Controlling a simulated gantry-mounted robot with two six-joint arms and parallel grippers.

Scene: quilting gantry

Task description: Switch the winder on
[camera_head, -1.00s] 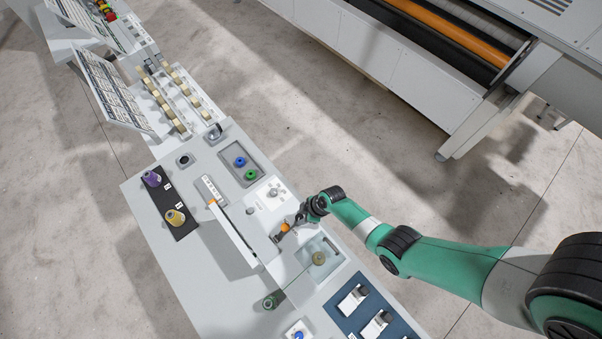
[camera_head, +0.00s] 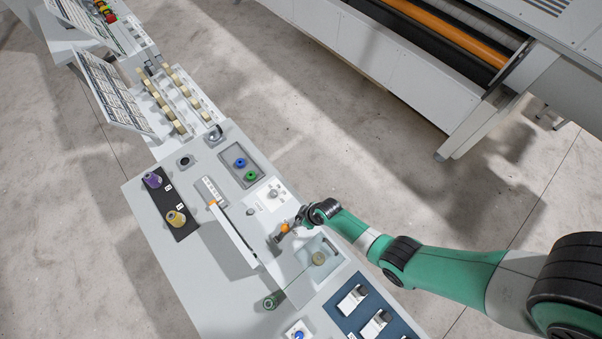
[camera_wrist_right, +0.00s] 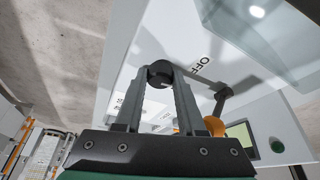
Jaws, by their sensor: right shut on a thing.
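My right gripper (camera_head: 281,235) reaches over the grey console from the right. In the right wrist view my right gripper (camera_wrist_right: 160,85) is shut on a dark round knob (camera_wrist_right: 159,71), probably the winder switch. The word OFF (camera_wrist_right: 201,66) is printed on the white panel beside the knob. The fingers cover part of the knob, and its setting is hard to read. The winder bay (camera_head: 333,246) is just beyond the gripper, with an olive bobbin (camera_head: 319,258) in it. My left gripper is out of view.
An orange part (camera_wrist_right: 214,125) with a dark arm stands close to the fingers. A green spool (camera_head: 272,301) stands on the console, with a thread towards the bobbin. Purple (camera_head: 152,180) and yellow (camera_head: 176,218) spools stand on a black mat to the left.

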